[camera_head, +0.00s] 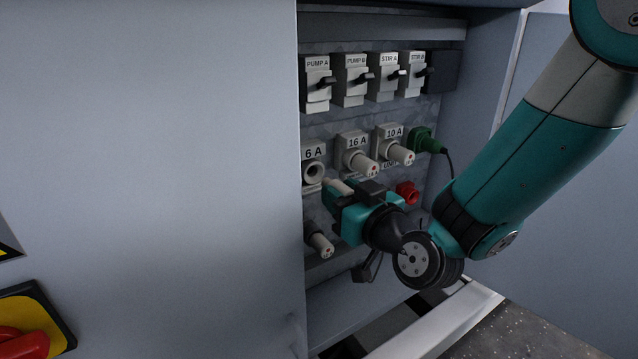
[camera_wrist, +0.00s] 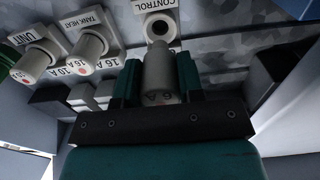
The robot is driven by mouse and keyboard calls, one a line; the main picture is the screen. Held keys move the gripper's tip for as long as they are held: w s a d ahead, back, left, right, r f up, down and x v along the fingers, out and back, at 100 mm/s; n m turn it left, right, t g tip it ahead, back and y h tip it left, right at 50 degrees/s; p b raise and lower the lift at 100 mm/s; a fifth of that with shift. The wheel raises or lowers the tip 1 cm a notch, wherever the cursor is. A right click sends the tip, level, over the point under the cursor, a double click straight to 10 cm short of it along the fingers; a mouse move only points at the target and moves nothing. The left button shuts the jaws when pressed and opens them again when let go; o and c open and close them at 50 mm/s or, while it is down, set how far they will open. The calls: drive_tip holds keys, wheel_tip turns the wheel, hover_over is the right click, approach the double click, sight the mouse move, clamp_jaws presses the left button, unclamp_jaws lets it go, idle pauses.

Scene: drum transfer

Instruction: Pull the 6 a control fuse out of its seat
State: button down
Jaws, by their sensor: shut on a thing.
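The 6 A seat (camera_head: 314,173) is a white round socket with an open, dark hole. The wrist view shows the same seat (camera_wrist: 160,27), labelled CONTROL, empty, with the fuse apart from it.
The 16 A fuse (camera_head: 362,163) and 10 A fuse (camera_head: 399,153) sit right of the seat. A red socket (camera_head: 407,193) and green plug (camera_head: 424,141) are near. Breakers (camera_head: 351,81) line the top. The cabinet's left panel (camera_head: 150,150) borders the opening.

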idle(0.5)
drive_tip(key=shift+w+a+p, duration=0.2)
drive_tip(key=shift+w+p, duration=0.1)
drive_tip(key=shift+p, duration=0.15)
drive_tip(key=shift+s+d+f+b, duration=0.1)
drive_tip(key=shift+s+d+b, duration=0.15)
drive_tip(key=shift+b, duration=0.25)
drive_tip(key=shift+b+v, duration=1.05)
drive_tip(key=shift+b, duration=0.1)
drive_tip(key=shift+b+v, duration=0.7)
drive_tip(key=shift+v, duration=0.45)
